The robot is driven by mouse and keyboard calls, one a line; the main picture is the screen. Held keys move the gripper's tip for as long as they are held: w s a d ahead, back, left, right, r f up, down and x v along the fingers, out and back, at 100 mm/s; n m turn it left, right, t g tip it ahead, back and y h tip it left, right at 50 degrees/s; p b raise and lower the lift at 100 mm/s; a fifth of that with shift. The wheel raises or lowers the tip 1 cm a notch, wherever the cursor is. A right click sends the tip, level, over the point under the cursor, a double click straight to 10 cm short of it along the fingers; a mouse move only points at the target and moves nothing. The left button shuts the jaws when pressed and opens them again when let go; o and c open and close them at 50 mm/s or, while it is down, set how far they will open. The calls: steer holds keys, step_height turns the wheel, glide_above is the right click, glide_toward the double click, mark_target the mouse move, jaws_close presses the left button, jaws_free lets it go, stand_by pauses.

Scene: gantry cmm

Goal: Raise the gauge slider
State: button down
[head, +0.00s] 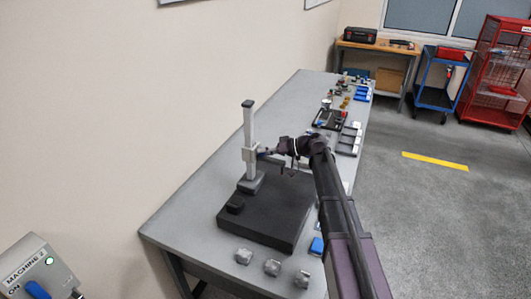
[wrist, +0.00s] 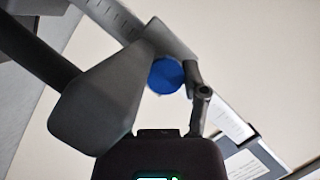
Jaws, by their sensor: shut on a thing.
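The height gauge has an upright grey column (head: 249,125) on a dark grey foot (head: 251,184). Its slider (head: 248,155) sits on the column somewhat below mid-height. In the wrist view the slider (wrist: 168,38) lies across the scaled column (wrist: 112,16), with a round blue knob (wrist: 166,76) on its near side. My gripper (head: 265,153) reaches the slider from the right. In the wrist view my gripper (wrist: 172,77) is shut on the blue knob, with a finger on each side. The fingers hide part of the slider.
The gauge stands on a black plate (head: 272,218) on a grey bench (head: 180,222). A small black block (head: 235,204) lies on the plate. The wall is behind; space above the column is clear.

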steer(key=r+p, duration=0.4)
steer(key=r, duration=0.1)
steer(key=r+p, duration=0.2)
steer(key=shift+s+a+r, duration=0.15)
steer(key=shift+s+a, duration=0.05)
steer(key=shift+s, duration=0.1)
steer(key=shift+c, duration=2.2)
jaws_free()
steer(key=shift+o, duration=0.7)
steer(key=shift+a, duration=0.15)
steer(key=shift+w+d+f, duration=0.1)
steer(key=shift+d+f, duration=0.1)
